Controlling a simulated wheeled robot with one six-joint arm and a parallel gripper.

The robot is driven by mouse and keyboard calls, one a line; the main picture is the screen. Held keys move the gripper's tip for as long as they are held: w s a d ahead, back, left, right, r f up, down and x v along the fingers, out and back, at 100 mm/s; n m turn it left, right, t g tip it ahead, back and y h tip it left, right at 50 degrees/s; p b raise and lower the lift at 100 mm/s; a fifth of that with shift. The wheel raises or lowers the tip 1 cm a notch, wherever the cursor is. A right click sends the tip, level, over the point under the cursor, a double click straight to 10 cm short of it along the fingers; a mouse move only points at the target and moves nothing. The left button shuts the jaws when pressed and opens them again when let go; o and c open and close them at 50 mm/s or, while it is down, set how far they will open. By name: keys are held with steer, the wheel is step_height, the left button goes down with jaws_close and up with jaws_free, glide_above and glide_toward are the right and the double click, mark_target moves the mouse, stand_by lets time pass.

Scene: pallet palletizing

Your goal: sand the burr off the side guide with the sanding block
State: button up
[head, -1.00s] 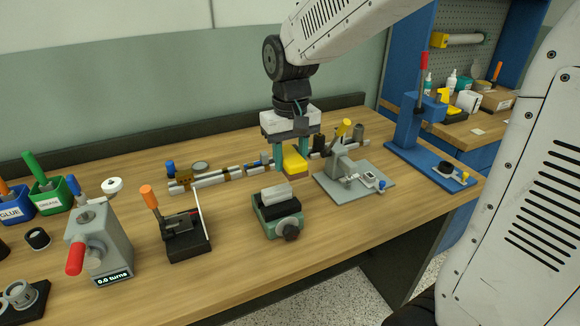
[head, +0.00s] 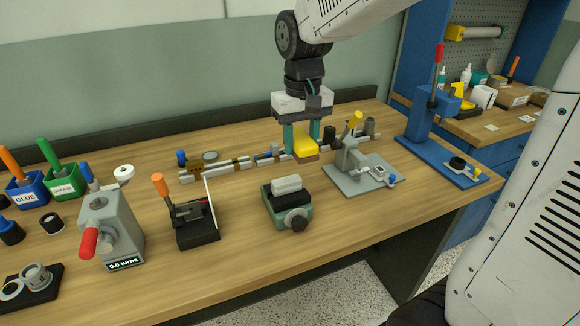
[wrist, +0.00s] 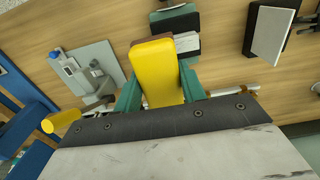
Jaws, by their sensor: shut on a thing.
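The sanding block (head: 305,146) is yellow with a brown underside. My gripper (head: 302,150) is shut on it, with one green finger on each side, and holds it over the back part of the bench. In the wrist view the sanding block (wrist: 158,76) sits between the green fingers. A light grey piece (head: 286,184), apparently the side guide, lies in the dark jaws of a small green vise (head: 278,215). The vise is nearer the front than the block, and the two are apart. The burr is too small to make out.
A rail with small parts (head: 215,172) runs along the back, behind and beside my gripper. A grey fixture with a yellow handle (head: 358,170) stands close on the right, and a black clamp with an orange handle (head: 193,220) on the left. Bare bench lies around the vise.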

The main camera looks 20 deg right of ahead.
mark_target(283, 182)
steer(key=shift+s+f, duration=0.15)
steer(key=shift+f, duration=2.6)
steer(key=shift+f, duration=0.6)
steer(key=shift+a+r, duration=0.1)
steer(key=shift+a, duration=1.1)
steer(key=shift+a+f, duration=0.2)
steer(key=shift+a, duration=2)
steer(key=shift+d+r, duration=0.2)
steer(key=shift+d, duration=1)
steer(key=shift+d+f, duration=0.15)
steer(key=shift+d, duration=0.95)
steer(key=shift+d+f, duration=0.15)
steer(key=shift+d, duration=0.95)
steer(key=shift+s, duration=0.1)
